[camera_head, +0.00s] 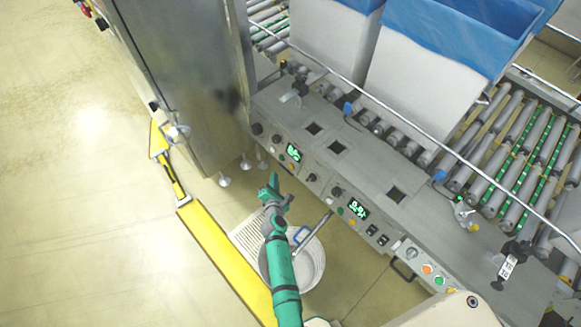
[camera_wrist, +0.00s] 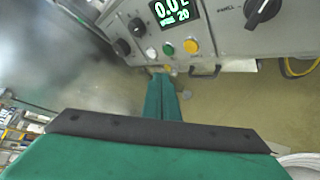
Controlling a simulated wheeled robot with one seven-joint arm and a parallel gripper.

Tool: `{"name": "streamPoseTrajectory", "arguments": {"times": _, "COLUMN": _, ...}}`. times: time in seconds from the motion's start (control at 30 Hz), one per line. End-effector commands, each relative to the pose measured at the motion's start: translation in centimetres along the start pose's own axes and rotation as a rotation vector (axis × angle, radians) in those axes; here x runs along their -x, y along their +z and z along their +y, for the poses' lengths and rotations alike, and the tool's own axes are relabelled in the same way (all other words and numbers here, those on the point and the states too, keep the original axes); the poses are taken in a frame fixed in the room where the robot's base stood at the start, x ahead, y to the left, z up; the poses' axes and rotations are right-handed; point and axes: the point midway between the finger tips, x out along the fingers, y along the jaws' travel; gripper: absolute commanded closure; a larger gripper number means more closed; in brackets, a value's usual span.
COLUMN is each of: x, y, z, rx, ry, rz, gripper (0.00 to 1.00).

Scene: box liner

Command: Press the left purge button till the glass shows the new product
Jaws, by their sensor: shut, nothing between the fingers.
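The left control unit's green display (camera_head: 293,152) is on the grey panel front, and it shows large in the wrist view (camera_wrist: 176,12). Below that display are a white button (camera_wrist: 151,53), a green button (camera_wrist: 168,48) and an amber button (camera_wrist: 190,46). The purge button's label is not readable. My gripper (camera_head: 273,181) is in front of the left unit. In the wrist view its teal fingers (camera_wrist: 162,76) are together and empty, tips just below the buttons. I cannot tell whether they touch anything. I cannot make out the glass clearly in either view.
A second display (camera_head: 358,208) with more buttons is to the right. A white round bucket (camera_head: 309,262) stands under the panel. A yellow rail (camera_head: 228,258) runs along the left. Blue-lined boxes (camera_head: 422,75) stand behind on rollers. The floor at left is clear.

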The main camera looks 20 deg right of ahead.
Motion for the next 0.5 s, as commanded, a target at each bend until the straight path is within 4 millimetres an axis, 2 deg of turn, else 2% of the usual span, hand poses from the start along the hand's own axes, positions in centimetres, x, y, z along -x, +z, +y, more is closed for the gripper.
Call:
{"name": "streamPoseTrajectory", "arguments": {"times": 0.3, "x": -2.8, "y": 2.2, "z": -2.2, "rx": -0.004, "ry": -0.003, "rz": -0.002, "gripper": 1.00}}
{"name": "streamPoseTrajectory", "arguments": {"times": 0.5, "x": -3.8, "y": 2.7, "z": -2.8, "rx": -0.003, "ry": -0.002, "rz": 0.000, "gripper": 1.00}}
